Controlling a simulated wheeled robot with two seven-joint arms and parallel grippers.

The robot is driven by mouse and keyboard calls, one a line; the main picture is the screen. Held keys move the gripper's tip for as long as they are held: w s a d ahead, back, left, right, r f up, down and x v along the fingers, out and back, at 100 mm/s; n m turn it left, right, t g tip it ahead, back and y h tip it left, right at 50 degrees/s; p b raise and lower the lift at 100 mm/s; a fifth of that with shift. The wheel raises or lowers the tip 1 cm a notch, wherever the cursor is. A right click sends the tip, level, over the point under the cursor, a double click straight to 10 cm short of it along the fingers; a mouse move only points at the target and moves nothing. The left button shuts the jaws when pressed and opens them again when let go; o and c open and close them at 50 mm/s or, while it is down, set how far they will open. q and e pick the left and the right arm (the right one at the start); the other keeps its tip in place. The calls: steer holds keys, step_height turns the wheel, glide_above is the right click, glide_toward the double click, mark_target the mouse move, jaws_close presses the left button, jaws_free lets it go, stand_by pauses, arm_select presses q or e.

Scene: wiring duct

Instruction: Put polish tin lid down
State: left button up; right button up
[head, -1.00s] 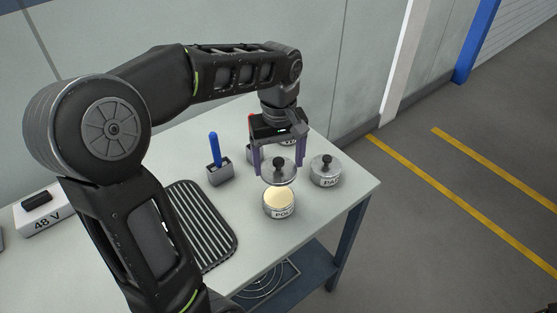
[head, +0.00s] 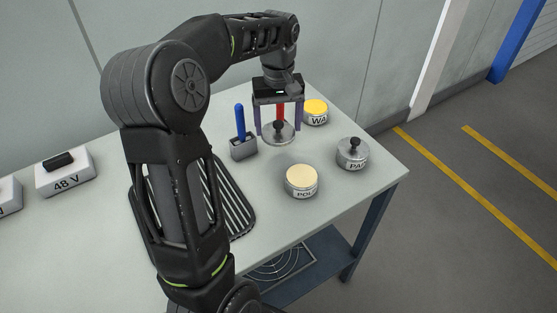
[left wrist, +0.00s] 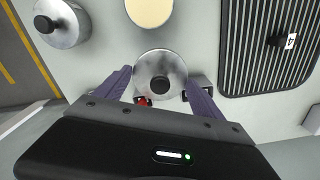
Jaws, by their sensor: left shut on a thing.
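The polish tin (head: 301,182) stands open on the table, its cream-coloured contents showing; it also appears at the top of the left wrist view (left wrist: 150,9). Its round metal lid (head: 278,134) with a black knob is between the fingers of my left gripper (head: 279,127), behind and left of the tin. In the left wrist view the lid (left wrist: 160,72) lies level between the purple fingers (left wrist: 159,80). My left gripper is shut on the lid. The lid is at or just above the tabletop; I cannot tell whether it touches. My right gripper is not in view.
A lidded tin marked PA (head: 352,156) stands right, an open yellow tin (head: 316,112) behind. A blue-handled tool in a grey block (head: 243,148) is close left of the lid, a red handle (head: 280,104) behind it. A ribbed dark tray (head: 239,212) lies front left.

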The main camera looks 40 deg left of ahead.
arm_select(q)
glide_above(278, 160)
steer(key=shift+f+p, duration=0.3)
steer(key=shift+f, duration=2.85)
steer(key=shift+f, duration=1.9)
steer(key=shift+f, duration=0.1)
steer(key=o, duration=1.3)
step_height(278, 160, up, 12)
steer(key=shift+r, duration=0.15)
